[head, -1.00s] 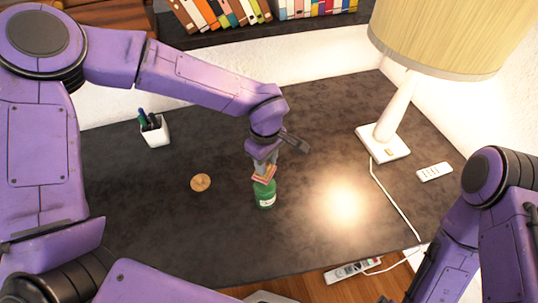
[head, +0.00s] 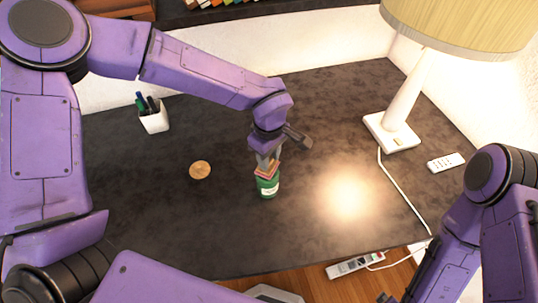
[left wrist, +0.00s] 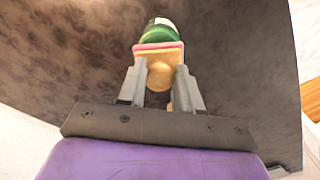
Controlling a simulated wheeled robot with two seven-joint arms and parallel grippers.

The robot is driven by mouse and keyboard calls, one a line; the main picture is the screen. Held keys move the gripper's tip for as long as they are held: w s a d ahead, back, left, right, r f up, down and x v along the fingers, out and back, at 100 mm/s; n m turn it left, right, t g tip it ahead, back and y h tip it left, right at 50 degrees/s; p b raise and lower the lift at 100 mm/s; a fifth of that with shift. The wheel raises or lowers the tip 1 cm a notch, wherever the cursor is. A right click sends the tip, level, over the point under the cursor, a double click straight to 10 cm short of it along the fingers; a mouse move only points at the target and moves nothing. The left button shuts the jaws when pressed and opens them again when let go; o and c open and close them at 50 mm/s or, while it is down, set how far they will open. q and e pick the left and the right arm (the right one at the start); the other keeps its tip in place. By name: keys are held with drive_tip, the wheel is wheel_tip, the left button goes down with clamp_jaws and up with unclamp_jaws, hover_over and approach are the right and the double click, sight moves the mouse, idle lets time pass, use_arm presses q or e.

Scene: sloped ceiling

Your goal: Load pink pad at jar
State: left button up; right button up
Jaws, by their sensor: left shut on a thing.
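My left gripper (head: 267,158) is shut on a tan block with a knob and a pink layer, the pink pad (head: 267,169). The left wrist view shows the tan knob (left wrist: 160,74) between the two fingers and the pink edge (left wrist: 158,46) beyond it. The green jar (head: 267,187), with a pale label, stands upright on the dark desk directly under the pad. It also shows past the pad in the left wrist view (left wrist: 159,32). The pad hides the jar's top, and I cannot tell whether they touch. My right gripper is out of view.
A round tan disc (head: 200,170) lies left of the jar. A white pen cup (head: 154,121) stands at the back left. A lamp (head: 392,132) and a white remote (head: 446,162) are at the right, with a cord along the desk. The desk around the jar is clear.

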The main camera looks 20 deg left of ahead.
use_arm(q)
drive_tip(key=shift+f, duration=0.45)
idle(0.5)
drive_tip(key=shift+s+f, duration=0.15)
idle(1.7)
wheel_tip(320, 180, up, 5)
drive_tip(key=p, duration=0.6)
drive_tip(key=shift+r+p, duration=0.2)
drive_tip(key=shift+p, duration=0.15)
drive_tip(key=shift+r+b, duration=0.1)
drive_tip(key=shift+b, duration=0.2)
drive_tip(key=shift+r, duration=0.8)
